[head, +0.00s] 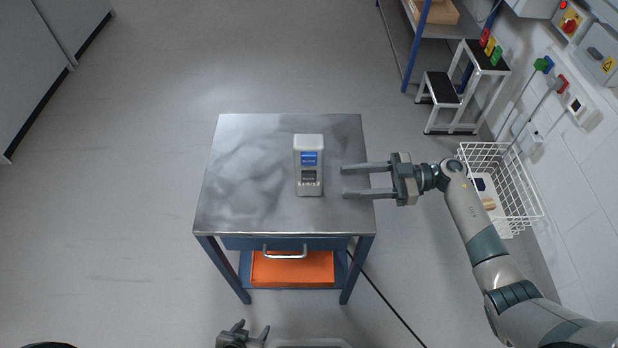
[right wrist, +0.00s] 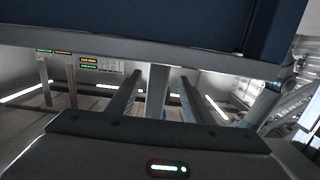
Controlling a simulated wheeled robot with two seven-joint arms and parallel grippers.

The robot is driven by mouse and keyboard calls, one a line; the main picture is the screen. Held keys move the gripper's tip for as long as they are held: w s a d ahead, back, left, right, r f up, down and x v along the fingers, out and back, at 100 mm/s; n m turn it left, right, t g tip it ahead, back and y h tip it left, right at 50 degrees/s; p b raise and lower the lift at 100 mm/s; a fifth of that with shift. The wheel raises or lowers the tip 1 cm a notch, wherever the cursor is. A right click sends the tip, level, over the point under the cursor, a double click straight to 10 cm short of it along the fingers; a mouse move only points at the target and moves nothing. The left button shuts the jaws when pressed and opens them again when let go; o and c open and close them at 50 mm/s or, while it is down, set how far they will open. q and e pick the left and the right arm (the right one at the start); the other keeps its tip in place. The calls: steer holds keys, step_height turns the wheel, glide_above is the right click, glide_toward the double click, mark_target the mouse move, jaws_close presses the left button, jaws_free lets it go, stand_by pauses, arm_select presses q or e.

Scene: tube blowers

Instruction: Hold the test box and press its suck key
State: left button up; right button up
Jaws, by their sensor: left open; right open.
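The test box (head: 308,180) is a light grey upright case with a blue label, a dark panel below it and a row of small pale marks near its lower end. It stands on the metal top of the table (head: 250,205), right of the middle. Which mark is the suck key is too small to tell. My right gripper (head: 343,182) is open, its two fingers pointing left at the box with a small gap between them and it. Its fingers also show in the right wrist view (right wrist: 159,80), with nothing clearly held. My left gripper (head: 253,327) is open and empty, below the table's front edge.
The table has a drawer with a handle (head: 284,248) and an orange item (head: 292,268) on its lower shelf. A white wire basket (head: 525,215) and a step stool (head: 440,90) stand at the right. The tabletop left of the box is clear.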

mark_target(314, 184)
steer(key=shift+a, duration=0.15)
steer(key=shift+a+f, duration=0.15)
steer(key=shift+a, duration=1)
steer(key=a, duration=0.5)
steer(key=shift+f, duration=0.1)
arm_select(q)
steer(key=shift+w+d+r, duration=0.1)
steer(key=shift+d+r, duration=0.1)
steer(key=shift+r, duration=0.05)
arm_select(e)
steer(key=shift+a+f, duration=0.25)
steer(key=shift+a, duration=0.95)
steer(key=c, duration=1)
steer(key=shift+c, duration=0.2)
arm_select(q)
jaws_close()
